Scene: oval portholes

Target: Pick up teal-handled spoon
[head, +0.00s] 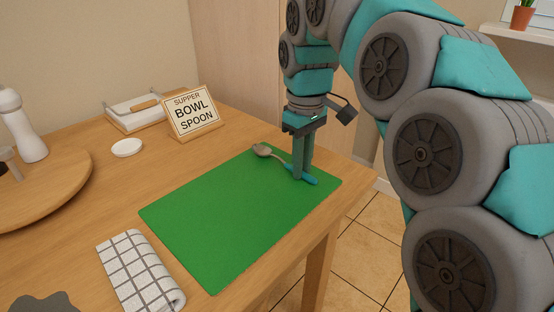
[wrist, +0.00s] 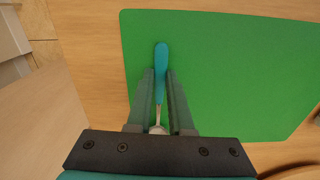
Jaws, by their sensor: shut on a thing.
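The teal-handled spoon (head: 264,151) lies along the back right part of the green mat (head: 205,220) in the head view. Its metal bowl points to the back left and its teal handle to the front right. My gripper (head: 301,177) reaches straight down over it and is shut on the handle. In the wrist view the teal handle (wrist: 161,62) runs between the two fingers of my gripper (wrist: 161,75), and the spoon's bowl is mostly hidden by the gripper body. I cannot tell whether the spoon is raised off the mat.
A sign (head: 194,112) reading "SUPPER BOWL SPOON" stands behind the mat. A checked cloth (head: 140,270) lies at the front. A small white dish (head: 127,147) and a round wooden board (head: 65,180) are at the left. The table's right edge is close to my gripper.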

